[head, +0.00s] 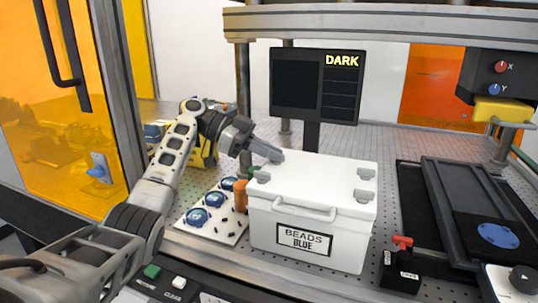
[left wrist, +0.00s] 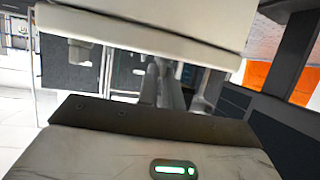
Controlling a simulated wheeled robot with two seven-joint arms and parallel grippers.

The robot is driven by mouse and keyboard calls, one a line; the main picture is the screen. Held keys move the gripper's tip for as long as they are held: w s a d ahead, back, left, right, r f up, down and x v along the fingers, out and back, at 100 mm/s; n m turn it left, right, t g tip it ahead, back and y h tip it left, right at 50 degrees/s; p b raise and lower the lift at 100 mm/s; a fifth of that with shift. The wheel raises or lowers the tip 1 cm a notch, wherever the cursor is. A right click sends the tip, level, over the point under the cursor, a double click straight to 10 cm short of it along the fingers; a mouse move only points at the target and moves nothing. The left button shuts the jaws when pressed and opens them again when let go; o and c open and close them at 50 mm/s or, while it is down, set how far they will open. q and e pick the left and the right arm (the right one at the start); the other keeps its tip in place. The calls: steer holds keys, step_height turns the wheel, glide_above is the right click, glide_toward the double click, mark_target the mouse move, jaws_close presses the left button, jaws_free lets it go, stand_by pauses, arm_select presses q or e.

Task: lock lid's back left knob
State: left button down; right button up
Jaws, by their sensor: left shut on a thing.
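A white box labelled "BEADS BLUE" (head: 300,262) stands on the perforated table, its white lid (head: 318,178) on top. Grey knobs sit at the lid's corners: front left (head: 262,177), back right (head: 367,173) and front right (head: 363,197). My left gripper (head: 270,153) reaches in from the left to the back left knob (head: 279,156) and is shut on it; the fingers hide part of the knob. In the left wrist view the fingers (left wrist: 163,85) point away beneath the pale box edge (left wrist: 140,38); their tips are unclear. My right gripper is not in view.
A dark screen reading "DARK" (head: 341,61) stands behind the box. A white tray with blue round parts (head: 198,216) lies left of it. A small black block with a red top (head: 402,270) and a dark stage (head: 470,200) are to the right.

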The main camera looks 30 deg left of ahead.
arm_select(q)
steer(key=shift+w+m+g, duration=0.15)
steer(key=shift+m+g, duration=0.45)
steer(key=shift+g, duration=0.1)
steer(key=shift+h, duration=0.3)
steer(key=c, duration=1.6)
jaws_free()
steer(key=shift+o, duration=0.2)
